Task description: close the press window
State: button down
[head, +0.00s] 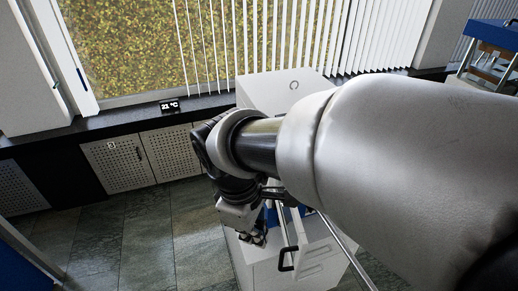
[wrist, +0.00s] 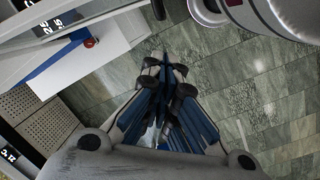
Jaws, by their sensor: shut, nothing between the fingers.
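The press is a white machine (head: 262,280) at the centre of the head view, largely hidden behind my arm. A light frame with a black handle (head: 286,262), which looks like its window, stands at its front. I cannot tell how far open it is. My gripper (head: 258,236) points down just left of the handle, apart from it in the picture. In the wrist view my gripper (wrist: 167,78) is shut and empty over the floor. White press parts with a red button (wrist: 91,42) and digital displays lie to its upper left.
A low cabinet with perforated doors (head: 118,165) runs under the building window at the left. A small temperature display (head: 169,105) sits on the black sill. Tiled floor (head: 150,235) is free at the left.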

jog(key=a+f+n+h, duration=0.1)
jog(key=a+f+n, duration=0.2)
jog(key=a+f, duration=0.1)
jog(key=d+f+b, duration=0.2)
jog(key=d+f, duration=0.4)
jog(key=f, duration=0.2)
jog(key=shift+s+f+n+g, duration=0.2)
jog(key=shift+f+n+g, duration=0.1)
jog(key=shift+g, duration=0.1)
